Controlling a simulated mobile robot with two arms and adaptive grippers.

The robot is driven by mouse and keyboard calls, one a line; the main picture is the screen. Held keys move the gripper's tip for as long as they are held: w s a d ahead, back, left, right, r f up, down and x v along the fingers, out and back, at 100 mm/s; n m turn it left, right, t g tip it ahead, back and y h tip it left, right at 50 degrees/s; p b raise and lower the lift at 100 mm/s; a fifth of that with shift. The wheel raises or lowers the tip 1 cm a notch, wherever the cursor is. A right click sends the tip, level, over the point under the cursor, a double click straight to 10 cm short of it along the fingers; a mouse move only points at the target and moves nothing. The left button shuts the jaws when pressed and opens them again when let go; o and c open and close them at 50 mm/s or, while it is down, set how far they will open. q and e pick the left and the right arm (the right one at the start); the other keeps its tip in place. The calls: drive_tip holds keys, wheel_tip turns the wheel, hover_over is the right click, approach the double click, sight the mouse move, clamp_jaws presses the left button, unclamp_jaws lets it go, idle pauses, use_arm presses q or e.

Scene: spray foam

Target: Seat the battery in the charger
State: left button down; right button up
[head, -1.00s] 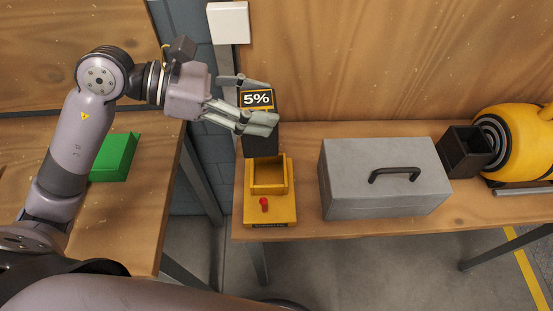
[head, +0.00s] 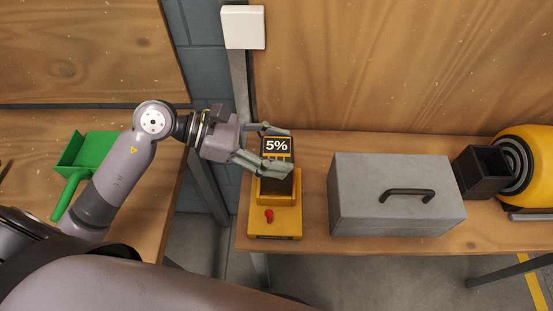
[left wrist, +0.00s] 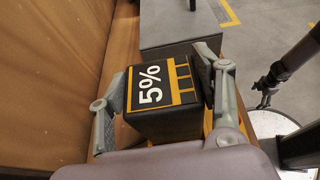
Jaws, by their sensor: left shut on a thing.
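The battery (head: 278,147) is a dark block with yellow stripes and a "5%" label. It also shows in the left wrist view (left wrist: 160,124), between my two fingers. My left gripper (head: 278,150) is shut on it from the left side. The charger (head: 274,222) is a yellow unit with a red knob (head: 269,215) on the right workbench. The battery is at the charger's raised socket; I cannot tell how deep it sits, as the fingers hide part of it.
A grey toolbox (head: 395,205) with a black handle stands just right of the charger. Beyond it are a dark open box (head: 483,172) and a yellow-black round machine (head: 530,165). A green dustpan (head: 85,160) lies on the left bench. A gap separates the benches.

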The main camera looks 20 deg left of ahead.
use_arm(q)
drive_tip(key=shift+f, duration=0.25)
wheel_tip(320, 180, down, 4)
drive_tip(key=shift+r+p, duration=0.25)
drive_tip(key=shift+p, duration=0.05)
drive_tip(key=shift+f, duration=0.4)
use_arm(e)
drive_tip(key=shift+s+d+r, duration=0.1)
drive_tip(key=shift+d+r, duration=0.2)
drive_tip(key=shift+d, duration=0.15)
use_arm(q)
drive_tip(key=shift+f+b, duration=0.2)
drive_tip(key=shift+b, duration=0.1)
drive_tip(key=shift+c, duration=2.4)
unclamp_jaws()
use_arm(e)
drive_tip(key=shift+a+f, duration=0.1)
drive_tip(key=shift+f, duration=0.05)
